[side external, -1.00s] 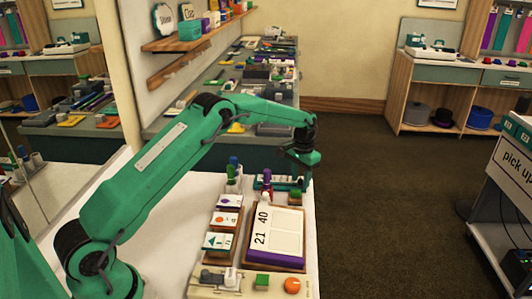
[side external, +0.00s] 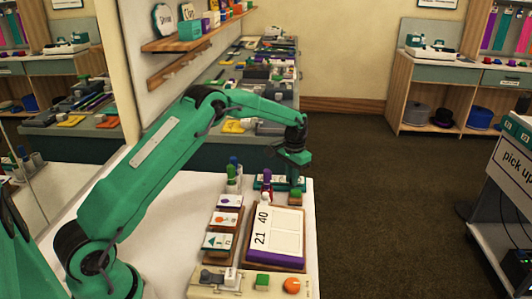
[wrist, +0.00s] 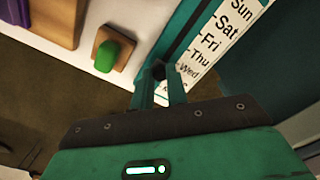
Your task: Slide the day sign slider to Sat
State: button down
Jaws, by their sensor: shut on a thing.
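The day sign (wrist: 216,35) is a white strip with black day names in a teal frame, seen in the wrist view. Sun, Sat, Fri, Thu and Wed can be read, with Sun at the top. In the side external view, the teal sign (side external: 266,184) lies at the far end of the white table, partly hidden by my gripper (side external: 293,172). In the wrist view, my gripper (wrist: 160,90) is shut on the dark slider knob (wrist: 158,70). The knob is beside the strip, around Thu and Wed; its exact mark is hard to tell.
A green-topped wooden block (wrist: 112,50) stands close beside the sign. A framed board with 21 and 40 (side external: 285,232), several small cards (side external: 222,220) and a panel with an orange knob (side external: 291,286) are nearer. Colored pegs (side external: 233,170) stand left of the sign.

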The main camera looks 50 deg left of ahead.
jog(key=s+a, duration=0.5)
jog(key=a, duration=0.1)
jog(key=shift+s, duration=0.4)
jog(key=c, duration=1.4)
grip_release()
jog(key=shift+d, duration=0.1)
jog(key=shift+o, duration=0.2)
jog(key=shift+r, duration=0.1)
notch_tip(320, 180, up, 8)
